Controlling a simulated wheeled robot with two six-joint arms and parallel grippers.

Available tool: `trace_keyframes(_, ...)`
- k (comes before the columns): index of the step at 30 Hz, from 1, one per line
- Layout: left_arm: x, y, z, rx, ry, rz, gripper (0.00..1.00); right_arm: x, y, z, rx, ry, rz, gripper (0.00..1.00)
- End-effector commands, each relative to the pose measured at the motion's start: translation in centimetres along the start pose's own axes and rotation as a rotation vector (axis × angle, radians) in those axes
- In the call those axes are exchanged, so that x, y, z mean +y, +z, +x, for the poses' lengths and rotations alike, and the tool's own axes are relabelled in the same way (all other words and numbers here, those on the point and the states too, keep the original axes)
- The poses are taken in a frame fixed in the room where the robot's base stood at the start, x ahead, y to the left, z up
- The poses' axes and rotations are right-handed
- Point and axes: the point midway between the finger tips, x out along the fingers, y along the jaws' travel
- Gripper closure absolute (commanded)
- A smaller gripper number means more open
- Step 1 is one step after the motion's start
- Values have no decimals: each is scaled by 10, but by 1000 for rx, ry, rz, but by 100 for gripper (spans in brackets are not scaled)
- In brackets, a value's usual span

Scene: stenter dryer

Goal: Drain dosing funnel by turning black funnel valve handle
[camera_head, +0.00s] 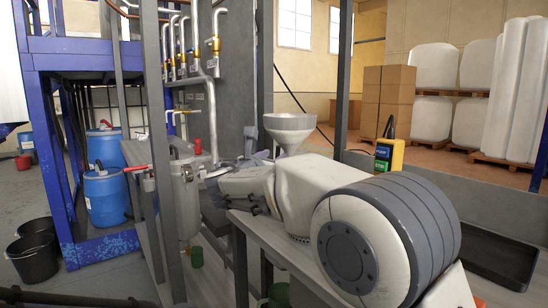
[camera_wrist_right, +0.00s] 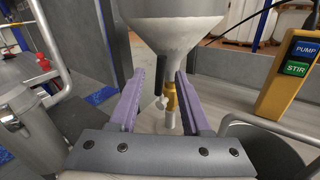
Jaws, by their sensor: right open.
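The dosing funnel (camera_head: 289,130) is a pale grey cone standing beyond my right forearm, which hides its lower stem in the head view. In the right wrist view the funnel (camera_wrist_right: 172,35) fills the top centre. A brass valve (camera_wrist_right: 171,97) sits on its outlet, with a small grey-looking handle (camera_wrist_right: 160,102) hanging at its left side. My right gripper (camera_wrist_right: 171,78) is open, its purple fingers on either side of the valve in the picture. I cannot tell whether a finger touches it. In the head view the right gripper (camera_head: 260,156) is small and partly hidden. My left gripper does not show clearly.
A yellow PUMP/STIR control box (camera_head: 389,152) stands right of the funnel. A metal vessel (camera_head: 186,195) with a red-ended lever (camera_head: 136,169) is to the left. Pipes with valves (camera_head: 213,60) rise behind. Blue drums (camera_head: 104,195) and black buckets (camera_head: 35,252) stand far left.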

Motion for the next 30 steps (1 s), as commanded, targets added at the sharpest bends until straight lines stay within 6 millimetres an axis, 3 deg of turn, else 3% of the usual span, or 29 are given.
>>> trace_keyframes(4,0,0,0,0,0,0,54,-1,0,12,0,-1,-1,52)
trace_keyframes(13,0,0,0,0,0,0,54,0,0,14,0,0,0,52)
trace_keyframes(14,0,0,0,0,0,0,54,0,0,14,0,0,0,60)
trace_keyframes(17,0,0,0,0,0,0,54,0,0,14,0,0,0,98)
trace_keyframes(30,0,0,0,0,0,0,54,0,0,14,1,1,0,100)
